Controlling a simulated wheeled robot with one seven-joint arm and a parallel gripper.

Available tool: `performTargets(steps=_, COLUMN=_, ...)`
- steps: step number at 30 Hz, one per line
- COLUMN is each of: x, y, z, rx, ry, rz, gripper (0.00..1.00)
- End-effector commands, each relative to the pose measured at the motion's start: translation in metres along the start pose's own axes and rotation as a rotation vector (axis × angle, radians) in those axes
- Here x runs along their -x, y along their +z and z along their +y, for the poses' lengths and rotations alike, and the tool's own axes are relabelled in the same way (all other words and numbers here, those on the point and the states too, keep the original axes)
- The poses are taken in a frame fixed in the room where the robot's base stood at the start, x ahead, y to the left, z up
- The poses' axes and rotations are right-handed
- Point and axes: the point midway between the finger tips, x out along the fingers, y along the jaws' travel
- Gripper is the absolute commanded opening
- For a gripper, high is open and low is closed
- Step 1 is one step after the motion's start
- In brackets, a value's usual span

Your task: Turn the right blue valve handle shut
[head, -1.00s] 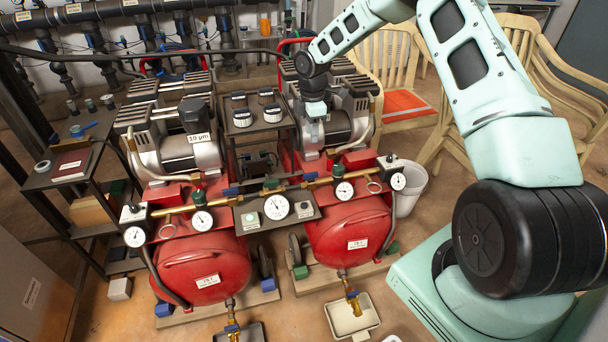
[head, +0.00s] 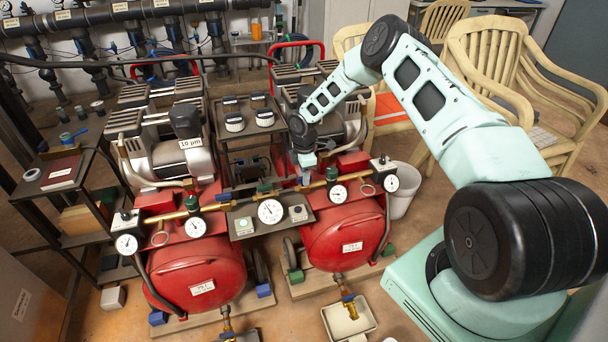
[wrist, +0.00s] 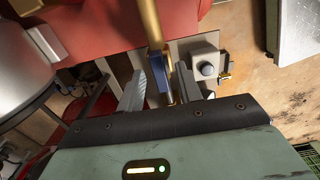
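The right blue valve handle (wrist: 153,92) shows in the wrist view at the end of a brass pipe (wrist: 151,22). My gripper (wrist: 162,74) is open, with one finger on each side of the handle. In the head view my gripper (head: 306,174) points down at the right part of the brass manifold and mostly covers this handle. The left blue handle (head: 225,197) is in plain sight on the manifold's left part.
Two red tanks (head: 345,236) stand below the manifold. Pressure gauges (head: 270,211) and a grey panel sit along it, close to my gripper. Compressor motors (head: 180,150) rise behind.

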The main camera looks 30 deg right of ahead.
Motion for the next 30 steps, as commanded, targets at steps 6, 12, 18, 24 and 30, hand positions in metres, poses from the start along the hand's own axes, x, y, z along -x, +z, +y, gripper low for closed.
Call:
performTargets(steps=6, x=-0.0012, y=0.0001, z=0.0001, rx=0.000, ry=0.000, rz=0.000, gripper=0.35)
performTargets(steps=12, x=-0.0011, y=0.0001, z=0.0000, rx=0.000, ry=0.000, rz=0.000, gripper=0.00)
performTargets(steps=18, x=-0.0009, y=0.0001, z=0.0000, rx=-0.002, ry=0.000, rz=0.000, gripper=0.00)
performTargets(steps=24, x=-0.0009, y=0.0006, z=0.0002, rx=-0.042, ry=0.000, rz=-0.002, gripper=0.00)
performTargets(steps=30, x=-0.0013, y=0.0000, z=0.0003, rx=-0.153, ry=0.001, rz=-0.002, gripper=0.00)
